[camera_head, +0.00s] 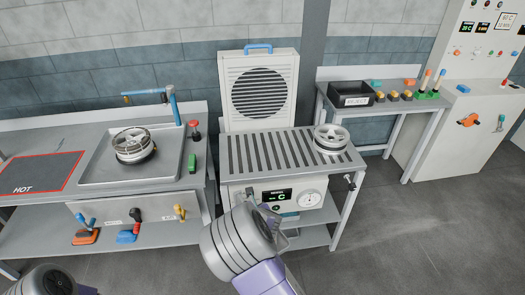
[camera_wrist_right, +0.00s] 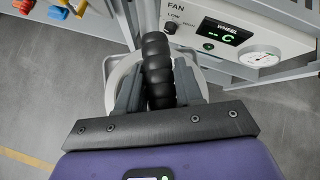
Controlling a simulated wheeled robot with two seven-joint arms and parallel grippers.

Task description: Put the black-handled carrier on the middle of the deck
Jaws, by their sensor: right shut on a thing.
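My right gripper (camera_wrist_right: 157,92) is shut on the black ribbed handle of the carrier (camera_wrist_right: 156,62). Part of a pale grey rounded frame shows below the handle, between and beside the fingers; the rest is hidden. In the head view my right wrist covers most of the gripper and carrier, in front of the fan bench. The slotted deck (camera_head: 247,153) is the bench's top. Its left and middle are bare, and a silver wheel (camera_head: 331,137) sits at its right end. My left gripper is not in view; only a piece of that arm shows at the bottom left.
A fan unit (camera_head: 258,90) stands behind the deck. The bench front has a display and gauge (camera_head: 311,198). Left is a sink tray (camera_head: 98,172) holding another wheel (camera_head: 133,145), a blue tap (camera_head: 173,103) and a HOT plate (camera_head: 40,172). A REJECT bin (camera_head: 352,94) stands back right.

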